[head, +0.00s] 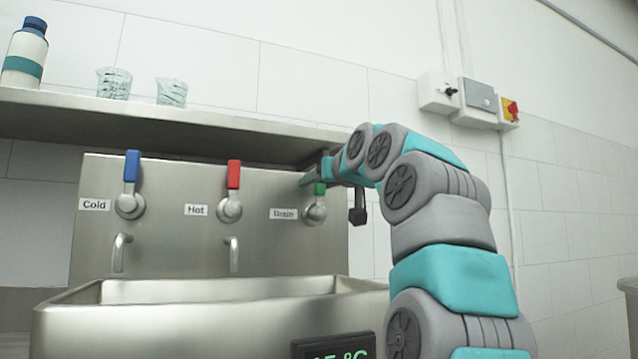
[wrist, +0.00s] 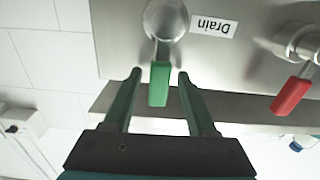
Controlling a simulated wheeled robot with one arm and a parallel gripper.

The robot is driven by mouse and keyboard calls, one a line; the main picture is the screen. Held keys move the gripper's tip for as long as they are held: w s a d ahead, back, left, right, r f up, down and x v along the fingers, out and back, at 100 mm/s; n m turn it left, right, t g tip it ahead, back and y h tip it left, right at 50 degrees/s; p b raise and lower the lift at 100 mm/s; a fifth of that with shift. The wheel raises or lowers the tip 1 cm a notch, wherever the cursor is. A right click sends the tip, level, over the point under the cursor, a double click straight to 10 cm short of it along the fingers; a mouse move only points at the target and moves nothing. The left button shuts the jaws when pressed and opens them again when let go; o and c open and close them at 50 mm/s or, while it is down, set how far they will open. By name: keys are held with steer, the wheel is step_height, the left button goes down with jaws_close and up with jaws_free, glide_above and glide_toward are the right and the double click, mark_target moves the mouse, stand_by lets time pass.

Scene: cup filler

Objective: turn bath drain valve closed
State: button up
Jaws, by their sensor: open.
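The drain valve has a green lever handle (head: 319,188) on a round metal body (head: 315,212), beside the "Drain" label (head: 284,213) on the steel panel. The handle points up in the head view. In the wrist view, which is turned over, the green handle (wrist: 159,84) lies between the two fingers of my gripper (wrist: 159,78). My gripper is open, with a gap visible on both sides of the handle. In the head view my gripper (head: 308,180) is at the handle, partly hidden by my arm.
The blue cold lever (head: 132,166) and the red hot lever (head: 234,175) stand to the left. A steel shelf (head: 200,119) runs just above the valves. The sink basin (head: 200,290) is below. Control boxes (head: 478,97) are on the right wall.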

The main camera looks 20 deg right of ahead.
steer(key=s+b, duration=0.1)
steer(key=s, duration=0.6)
steer(key=shift+s, duration=0.35)
steer(key=shift+d, duration=0.1)
